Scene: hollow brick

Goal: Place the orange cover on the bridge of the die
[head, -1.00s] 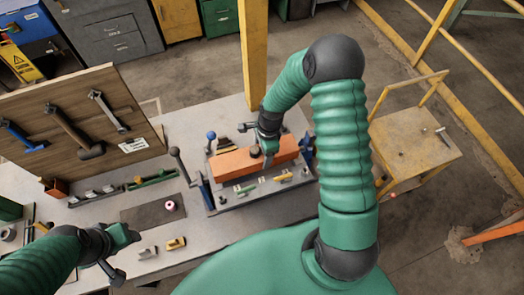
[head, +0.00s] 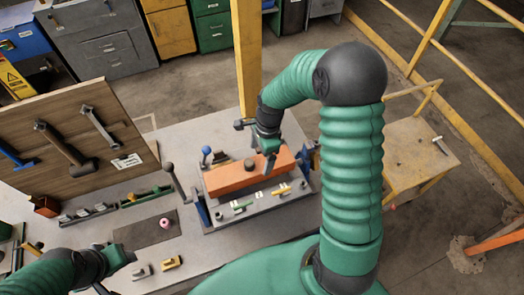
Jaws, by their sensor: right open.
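The orange cover (head: 230,181) is a long block with a dark round knob (head: 250,163) on top. It lies across the grey die (head: 222,222) on the bench; I cannot tell how exactly it is seated. My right gripper (head: 269,166) is open, just right of the knob and over the right part of the cover, hiding some of it. I cannot tell whether its fingers touch the cover. The bridge under the cover is hidden. My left gripper (head: 128,257) is low at the left, away from the die; its jaws are unclear.
A dark mat (head: 146,235) with a pink-and-white ring (head: 165,223) lies left of the die. A lever with a dark knob (head: 168,169) stands at its left. A tool board (head: 70,130) and a yellow post (head: 246,60) rise behind. A yellow cart (head: 415,155) is at right.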

